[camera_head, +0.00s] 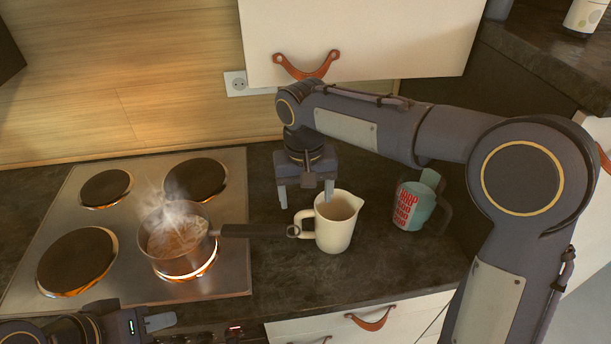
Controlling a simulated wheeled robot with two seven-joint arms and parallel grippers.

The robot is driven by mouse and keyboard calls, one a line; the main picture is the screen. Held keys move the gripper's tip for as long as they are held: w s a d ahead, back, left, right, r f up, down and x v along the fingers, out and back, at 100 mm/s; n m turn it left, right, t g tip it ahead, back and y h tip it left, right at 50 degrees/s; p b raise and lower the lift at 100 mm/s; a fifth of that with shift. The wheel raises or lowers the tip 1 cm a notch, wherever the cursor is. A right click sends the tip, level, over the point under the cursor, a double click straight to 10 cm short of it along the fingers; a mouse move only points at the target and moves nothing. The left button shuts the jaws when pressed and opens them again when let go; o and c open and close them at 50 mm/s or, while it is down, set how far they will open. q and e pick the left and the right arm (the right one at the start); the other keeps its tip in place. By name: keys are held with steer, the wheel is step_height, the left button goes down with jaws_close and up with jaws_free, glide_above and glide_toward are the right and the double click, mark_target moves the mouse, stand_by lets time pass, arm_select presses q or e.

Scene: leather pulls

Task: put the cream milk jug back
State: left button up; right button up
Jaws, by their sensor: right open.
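The cream milk jug (338,232) stands upright on the dark countertop, right of the hob, with its handle toward the left. The end of the pan's handle comes close to the jug's handle; I cannot tell if they touch. My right gripper (305,196) points down with its fingers apart and nothing between them. It is just above and behind the jug's handle side, and its right finger overlaps the jug's rim in the picture. My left gripper (160,322) is only partly in view at the bottom left, low in front of the hob; its jaw opening is not clear.
A steaming pan (172,262) sits on a glowing burner of the steel hob (130,215), its handle reaching right. A teal mug with red lettering (414,208) stands right of the jug. A white cupboard (365,40) with a leather pull (306,70) hangs above.

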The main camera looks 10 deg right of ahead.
step_height(320, 180, up, 6)
steer(key=s+d+t+y, duration=0.2)
steer(key=s+d+y, duration=0.1)
steer(key=s+d, duration=0.9)
steer(key=s+d+f+m+t+y, duration=0.1)
steer(key=s+d+f+m+t, duration=0.1)
steer(key=s+f, duration=0.5)
steer(key=s+t, duration=0.1)
steer(key=s, duration=0.2)
steer(key=shift+s+d+f+t, duration=0.2)
steer(key=shift+s+f+t, duration=0.1)
steer(key=shift+c, duration=0.3)
